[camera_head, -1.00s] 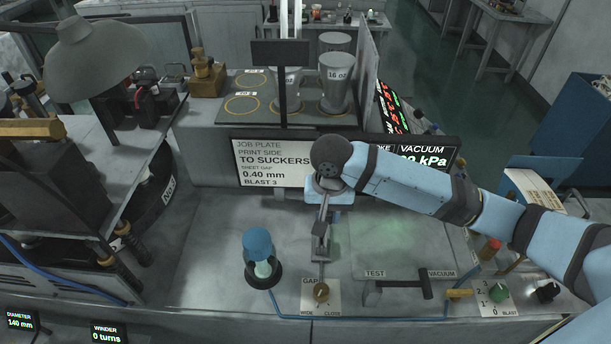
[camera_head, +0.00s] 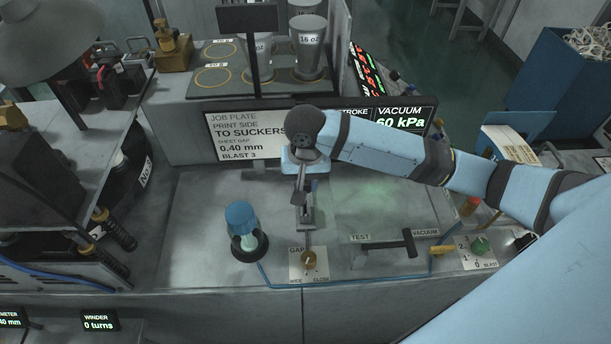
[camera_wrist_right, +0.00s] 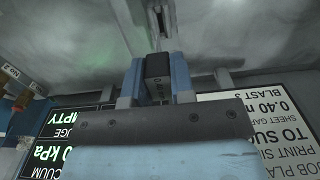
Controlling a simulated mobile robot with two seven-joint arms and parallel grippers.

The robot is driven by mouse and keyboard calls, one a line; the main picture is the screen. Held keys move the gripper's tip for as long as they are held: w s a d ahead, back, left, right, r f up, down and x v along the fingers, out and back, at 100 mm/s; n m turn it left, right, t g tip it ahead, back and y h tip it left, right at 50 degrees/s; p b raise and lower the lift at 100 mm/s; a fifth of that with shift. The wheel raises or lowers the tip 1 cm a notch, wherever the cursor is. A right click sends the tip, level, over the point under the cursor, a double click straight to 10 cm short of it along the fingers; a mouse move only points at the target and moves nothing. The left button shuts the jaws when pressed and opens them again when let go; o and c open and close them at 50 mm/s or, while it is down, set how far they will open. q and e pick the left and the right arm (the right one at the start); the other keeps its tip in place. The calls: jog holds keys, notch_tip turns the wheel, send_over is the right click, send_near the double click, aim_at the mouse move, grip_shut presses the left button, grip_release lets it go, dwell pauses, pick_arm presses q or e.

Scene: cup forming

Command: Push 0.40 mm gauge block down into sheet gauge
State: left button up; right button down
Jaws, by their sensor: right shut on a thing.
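In the right wrist view, the gripper's two blue fingers (camera_wrist_right: 157,82) are shut on a small dark block (camera_wrist_right: 157,66) with faint markings, the gauge block. Part of the metal fixture (camera_wrist_right: 158,20) shows beyond it. I cannot tell how deep the block sits in the gauge or whether it touches. My left gripper is not in view.
A T-shaped test/vacuum lever (camera_head: 388,246) is at right. The job plate (camera_head: 246,136) reads sheet gap 0.40 mm, behind the gripper. Cups (camera_head: 309,50) stand on the raised deck.

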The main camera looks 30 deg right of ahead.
notch_tip(320, 180, down, 3)
jog(key=shift+r, duration=0.15)
jog(key=shift+f, duration=0.4)
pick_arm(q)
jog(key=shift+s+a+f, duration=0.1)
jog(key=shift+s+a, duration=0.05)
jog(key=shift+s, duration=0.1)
pick_arm(e)
jog(key=shift+f, duration=0.1)
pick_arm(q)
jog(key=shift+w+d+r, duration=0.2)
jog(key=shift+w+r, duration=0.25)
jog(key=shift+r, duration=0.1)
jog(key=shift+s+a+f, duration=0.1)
